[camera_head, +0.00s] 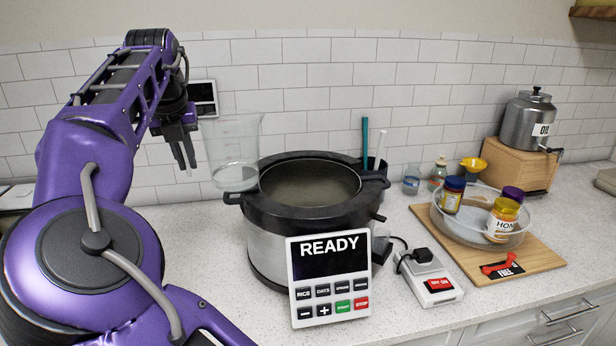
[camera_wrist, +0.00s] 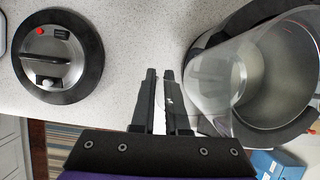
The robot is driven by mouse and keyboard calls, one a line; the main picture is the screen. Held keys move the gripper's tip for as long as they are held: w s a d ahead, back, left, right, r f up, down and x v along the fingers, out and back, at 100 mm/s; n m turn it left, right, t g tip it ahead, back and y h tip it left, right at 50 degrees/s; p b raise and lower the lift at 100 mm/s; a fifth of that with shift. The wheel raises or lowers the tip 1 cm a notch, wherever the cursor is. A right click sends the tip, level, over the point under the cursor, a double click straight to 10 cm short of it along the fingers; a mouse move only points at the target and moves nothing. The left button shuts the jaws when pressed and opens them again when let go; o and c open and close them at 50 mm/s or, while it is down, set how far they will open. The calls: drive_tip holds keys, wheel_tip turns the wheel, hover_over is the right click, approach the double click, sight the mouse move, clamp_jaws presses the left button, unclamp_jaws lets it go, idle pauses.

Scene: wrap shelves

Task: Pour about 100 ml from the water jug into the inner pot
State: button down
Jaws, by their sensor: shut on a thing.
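The clear water jug (camera_head: 234,140) stands almost upright, with water in its lower part, beside the left rim of the cooker. In the wrist view the jug (camera_wrist: 215,80) overlaps the near rim of the cooker. My gripper (camera_head: 188,163) is left of the jug. Its fingers (camera_wrist: 166,76) are close together on the jug's handle side; the clear handle is hard to make out. The black-rimmed cooker (camera_head: 258,214) is open, and the grey inner pot (camera_head: 310,186) shows inside it. The wrist view also shows the inner pot (camera_wrist: 285,75). Its panel (camera_head: 330,262) reads READY.
A round lid (camera_wrist: 68,82) lies on the counter in the wrist view. Right of the cooker are a switched power strip (camera_head: 430,278), a clear bowl with jars (camera_head: 480,236) on a wooden board (camera_head: 535,258), and an oil can (camera_head: 528,122). A tiled wall stands behind.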

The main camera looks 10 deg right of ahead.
sight(211, 120)
drive_tip(key=shift+r, duration=0.25)
drive_tip(key=d+r+y, duration=0.1)
drive_tip(key=r+y, duration=0.2)
drive_tip(key=d+r+m+y, duration=0.1)
drive_tip(key=r, duration=0.1)
drive_tip(key=shift+w+d+g, duration=0.15)
drive_tip(key=shift+d+g, duration=0.15)
drive_tip(key=shift+d, duration=0.05)
drive_tip(key=d+y, duration=0.1)
drive_tip(key=d+r+y, duration=0.1)
drive_tip(key=shift+w+d+r+y, duration=0.2)
drive_tip(key=shift+d+r+y, duration=0.1)
drive_tip(key=shift+y, duration=0.1)
drive_tip(key=shift+d+m+y, duration=0.25)
drive_tip(key=shift+m+y, duration=0.05)
drive_tip(key=shift+w+d+f+y, duration=0.1)
drive_tip(key=shift+d+f+y, duration=0.1)
drive_tip(key=shift+d+y, duration=0.3)
drive_tip(key=shift+w+d+r+m+y, duration=0.15)
drive_tip(key=shift+d+r+m+y, duration=0.2)
drive_tip(key=shift+d+y, duration=0.45)
drive_tip(key=shift+w+d+r+m+y, duration=0.1)
drive_tip(key=shift+d+r+m+y, duration=0.15)
drive_tip(key=shift+d+r+y, duration=0.5)
drive_tip(key=shift+a+f+y, duration=0.1)
drive_tip(key=shift+f+y, duration=0.35)
drive_tip(key=shift+d+f, duration=0.15)
drive_tip(key=shift+d, duration=0.1)
